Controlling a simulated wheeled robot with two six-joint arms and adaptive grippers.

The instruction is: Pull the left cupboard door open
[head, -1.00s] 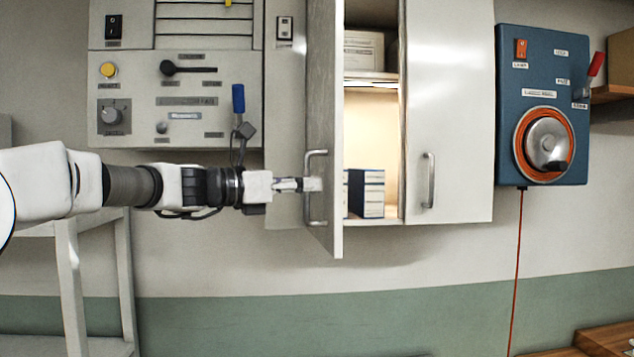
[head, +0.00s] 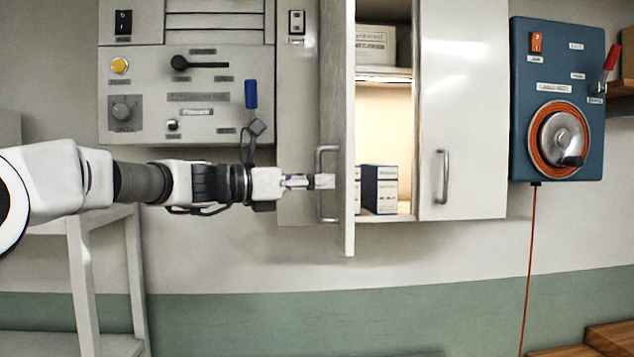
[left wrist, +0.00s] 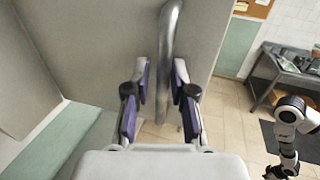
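The left cupboard door (head: 337,110) stands wide open, swung out toward me and seen almost edge-on. Its upright bar handle (head: 319,207) is on the face turned to the left. My left gripper (head: 325,181) is at the middle of this handle. In the left wrist view the handle (left wrist: 170,35) passes between the two purple-padded fingers of my left gripper (left wrist: 161,82). The fingers are drawn in close on it, though exact contact on the left side is hard to see. The right gripper is not seen in either view.
The right cupboard door (head: 465,110) is shut. Boxes (head: 380,190) stand inside the open half. A grey control panel (head: 190,100) is left of the door, behind my arm. A blue reel box (head: 560,60) hangs at the right. A white rack (head: 85,270) stands at lower left.

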